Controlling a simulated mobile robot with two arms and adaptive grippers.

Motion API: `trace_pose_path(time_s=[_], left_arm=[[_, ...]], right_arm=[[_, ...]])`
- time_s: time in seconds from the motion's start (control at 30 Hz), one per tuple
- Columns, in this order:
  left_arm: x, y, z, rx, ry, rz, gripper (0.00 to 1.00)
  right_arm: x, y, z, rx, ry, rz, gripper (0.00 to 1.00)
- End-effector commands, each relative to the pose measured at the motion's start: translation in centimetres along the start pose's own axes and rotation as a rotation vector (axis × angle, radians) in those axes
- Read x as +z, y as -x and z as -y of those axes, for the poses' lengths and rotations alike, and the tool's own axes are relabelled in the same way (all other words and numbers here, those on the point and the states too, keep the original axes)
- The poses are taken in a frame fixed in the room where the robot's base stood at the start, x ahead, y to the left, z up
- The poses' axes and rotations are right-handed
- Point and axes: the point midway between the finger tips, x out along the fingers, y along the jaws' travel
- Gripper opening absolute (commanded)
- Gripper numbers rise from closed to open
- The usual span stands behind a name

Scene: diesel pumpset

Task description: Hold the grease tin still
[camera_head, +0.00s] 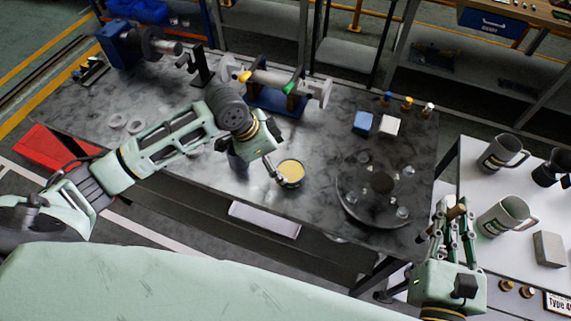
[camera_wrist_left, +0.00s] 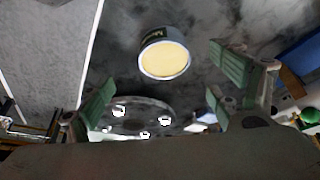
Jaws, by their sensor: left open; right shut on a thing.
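The grease tin (camera_head: 291,173), a small round dark-sided tin with a yellow top, stands upright near the front edge of the dark table. In the left wrist view the tin (camera_wrist_left: 165,60) lies ahead of and between the two spread green fingers. My left gripper (camera_head: 277,177) is open right beside the tin on its left; I cannot tell whether a finger touches it. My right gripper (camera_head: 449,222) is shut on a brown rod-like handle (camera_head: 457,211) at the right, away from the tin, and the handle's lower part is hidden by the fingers.
A round dark flange plate (camera_head: 371,204) with bolts lies right of the tin. A blue block (camera_head: 362,122), a white block (camera_head: 389,125) and a shaft assembly on a blue stand (camera_head: 275,102) sit behind. Grey mugs (camera_head: 502,152) stand on the white table. Bare tabletop surrounds the tin's right side.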

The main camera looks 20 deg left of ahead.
Motion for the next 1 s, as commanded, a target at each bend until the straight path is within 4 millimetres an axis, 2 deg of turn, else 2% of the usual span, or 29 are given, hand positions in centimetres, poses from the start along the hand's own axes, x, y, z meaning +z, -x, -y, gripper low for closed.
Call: trace_pose_path(time_s=[0.2,0.43,0.6,0.87,1.0], left_arm=[[-0.1,-4.3,-0.1,0.003,0.003,0.001,0.84],[-0.1,-7.6,0.0,0.0,0.002,0.0,0.84],[0.0,-8.6,0.0,-0.001,0.0,0.0,0.84],[0.0,-8.8,0.0,-0.001,0.0,0.0,0.84],[0.0,-8.8,0.0,-0.001,0.0,0.0,0.75]], right_arm=[[0.9,0.0,0.0,0.0,0.0,0.001,0.0],[1.3,0.0,0.0,0.0,0.0,0.001,0.0],[1.4,0.0,0.0,0.0,0.0,0.001,0.0],[1.3,0.0,0.0,0.0,0.0,0.001,0.0],[1.3,0.0,0.0,0.0,0.0,0.001,0.0]])
